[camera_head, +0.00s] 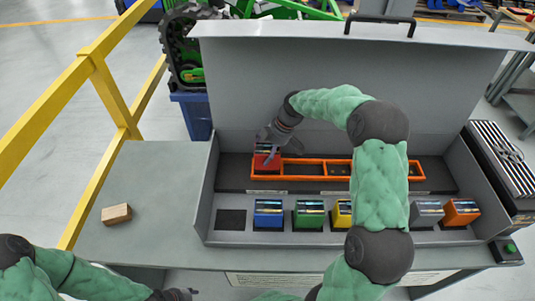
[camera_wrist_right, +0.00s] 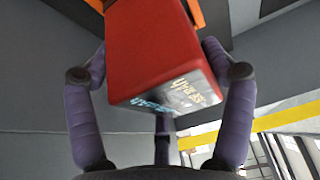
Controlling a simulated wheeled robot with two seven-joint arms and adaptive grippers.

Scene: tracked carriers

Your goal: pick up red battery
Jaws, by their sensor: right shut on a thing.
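The red battery (camera_head: 266,161) is at the left end of the orange rack (camera_head: 312,180). My right gripper (camera_head: 277,143) is shut on it from above. The right wrist view shows the red battery (camera_wrist_right: 155,50) between the purple-grey fingers of the same gripper (camera_wrist_right: 160,85). I cannot tell whether the battery is still seated in the rack or slightly raised. My left gripper (camera_head: 176,295) is at the bottom edge, partly cut off, and its fingers are too unclear to read.
Blue (camera_head: 268,213), green (camera_head: 309,213) and yellow (camera_head: 342,212) batteries stand in the front row, with grey (camera_head: 427,212) and orange (camera_head: 461,211) ones farther right. A dark square (camera_head: 231,220) at the row's left is empty. A wooden block (camera_head: 117,214) lies on the left bench.

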